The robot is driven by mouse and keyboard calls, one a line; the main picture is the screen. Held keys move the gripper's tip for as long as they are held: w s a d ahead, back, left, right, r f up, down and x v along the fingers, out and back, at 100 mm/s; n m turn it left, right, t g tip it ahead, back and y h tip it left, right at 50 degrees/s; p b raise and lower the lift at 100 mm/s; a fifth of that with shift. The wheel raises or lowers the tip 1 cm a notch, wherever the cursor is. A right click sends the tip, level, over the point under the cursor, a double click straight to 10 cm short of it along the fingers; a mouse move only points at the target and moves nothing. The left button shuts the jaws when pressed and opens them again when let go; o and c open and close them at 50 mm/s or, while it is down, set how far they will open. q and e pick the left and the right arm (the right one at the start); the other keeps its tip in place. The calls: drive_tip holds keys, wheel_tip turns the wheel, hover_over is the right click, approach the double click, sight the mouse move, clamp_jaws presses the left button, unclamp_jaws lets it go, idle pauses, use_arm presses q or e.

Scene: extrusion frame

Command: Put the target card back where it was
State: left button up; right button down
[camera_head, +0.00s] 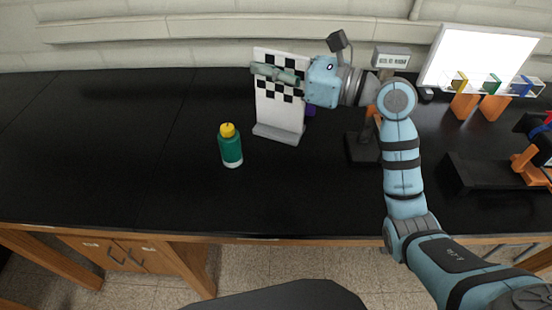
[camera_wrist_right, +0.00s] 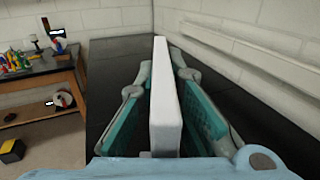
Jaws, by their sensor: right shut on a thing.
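The target card (camera_head: 267,112) is a white upright panel with a black-and-white checker pattern and a grey foot (camera_head: 278,134) at its lower edge. It stands upright near the middle of the black table; whether the foot touches the top is hard to tell. My right gripper (camera_head: 275,76) comes from the right and is shut on the upper part of the card, with one finger across the checkered face. In the right wrist view the card (camera_wrist_right: 165,100) is a white slab seen edge-on between both teal-padded fingers. My left gripper is not in view.
A green bottle with a yellow cap (camera_head: 231,150) stands left of the card. Behind my right arm are a small display box (camera_head: 391,57) and a dark stand base (camera_head: 362,150). A bright panel (camera_head: 475,55) with coloured blocks and a black device (camera_head: 485,175) are at right. The table's left is clear.

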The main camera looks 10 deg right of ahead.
sight(275, 131)
drive_tip(key=f, duration=0.3)
drive_tip(key=s+f+b, duration=0.1)
drive_tip(key=f, duration=0.2)
drive_tip(key=s+f, duration=0.1)
drive_tip(key=f, duration=0.2)
drive_tip(key=shift+s+d+f, duration=0.2)
drive_tip(key=shift+d, duration=0.2)
wheel_tip(275, 131, down, 9)
drive_tip(key=b, duration=0.1)
drive_tip(key=shift+w+b, duration=0.35)
drive_tip(key=shift+w, duration=0.05)
drive_tip(key=c, duration=1.8)
unclamp_jaws()
drive_tip(key=shift+w+f, duration=0.1)
drive_tip(key=shift+f, duration=0.1)
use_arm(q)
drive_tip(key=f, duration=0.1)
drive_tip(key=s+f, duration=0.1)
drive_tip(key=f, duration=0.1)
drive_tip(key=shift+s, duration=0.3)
use_arm(e)
drive_tip(key=shift+o, duration=0.4)
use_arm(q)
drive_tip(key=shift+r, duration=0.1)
use_arm(e)
drive_tip(key=shift+r, duration=0.15)
